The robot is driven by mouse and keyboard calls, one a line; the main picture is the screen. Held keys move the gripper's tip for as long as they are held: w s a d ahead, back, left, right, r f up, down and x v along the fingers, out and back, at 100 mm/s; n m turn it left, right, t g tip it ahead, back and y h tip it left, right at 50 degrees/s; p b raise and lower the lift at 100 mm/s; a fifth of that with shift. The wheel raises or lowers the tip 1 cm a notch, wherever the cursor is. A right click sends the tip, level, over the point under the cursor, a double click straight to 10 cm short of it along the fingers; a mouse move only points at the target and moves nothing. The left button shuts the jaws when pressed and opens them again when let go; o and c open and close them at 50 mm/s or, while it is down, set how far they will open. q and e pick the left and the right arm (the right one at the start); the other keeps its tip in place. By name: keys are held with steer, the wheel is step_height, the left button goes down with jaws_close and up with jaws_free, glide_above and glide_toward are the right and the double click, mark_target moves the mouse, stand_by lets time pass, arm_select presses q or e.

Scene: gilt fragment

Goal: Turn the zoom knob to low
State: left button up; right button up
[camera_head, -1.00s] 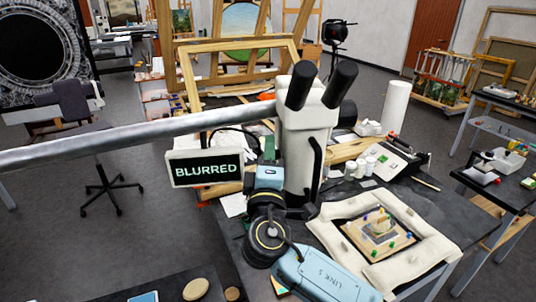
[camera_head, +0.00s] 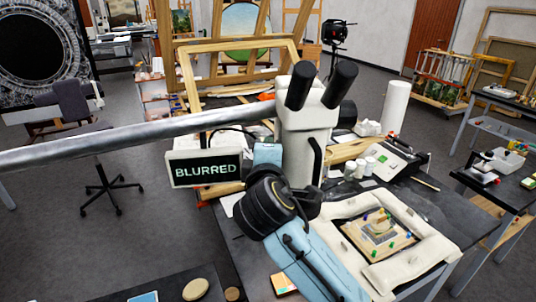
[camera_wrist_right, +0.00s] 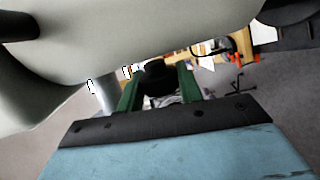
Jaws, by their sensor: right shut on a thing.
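The cream microscope (camera_head: 303,115) with two black eyepieces stands over the table in the head view. Its body fills the top of the right wrist view (camera_wrist_right: 130,45). A dark knob (camera_wrist_right: 160,82), seemingly the zoom knob, sits between the two green fingers of my right gripper (camera_wrist_right: 159,70), which is shut on it. In the head view the fingers and knob are hidden; my light blue arm reaches up from below to the microscope's left side. I cannot read the knob's setting. A sign (camera_head: 204,167) beside the microscope reads "BLURRED". My left gripper is not in view.
A grey metal boom (camera_head: 130,139) runs left from the microscope. A padded cream frame (camera_head: 435,245) holding a small gilt piece (camera_head: 380,232) lies on the dark table, right of my arm.

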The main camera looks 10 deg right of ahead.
steer(key=shift+g, duration=1)
steer(key=o, duration=1)
steer(key=shift+c, duration=0.2)
steer(key=b+v, duration=0.2)
steer(key=v, duration=1.1)
steer(key=shift+s, duration=0.2)
